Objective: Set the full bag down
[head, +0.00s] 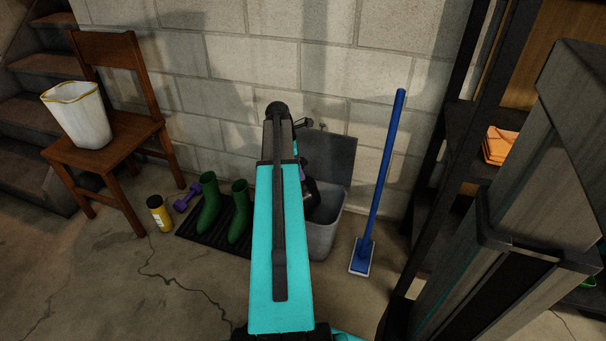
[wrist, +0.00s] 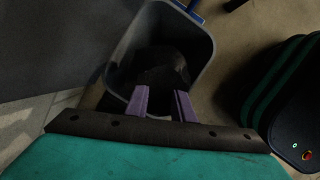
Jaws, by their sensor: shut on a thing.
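A white, open-topped bag-like container with a yellow rim (head: 78,115) stands upright on the wooden chair's seat at the left; I cannot tell whether it is full. My gripper (wrist: 162,100) has two purple fingers a little apart, over the open grey bin (head: 325,228), which also shows in the wrist view (wrist: 200,50). It is shut on a dark thing (wrist: 163,72) at the fingertips, too dark to make out. In the head view my teal arm hides most of the gripper and part of the bin.
Green boots (head: 209,205) stand on a black mat left of the bin. A blue-handled mop (head: 380,175) leans on the wall at right, beside a dark shelf. Cracked floor in front is clear.

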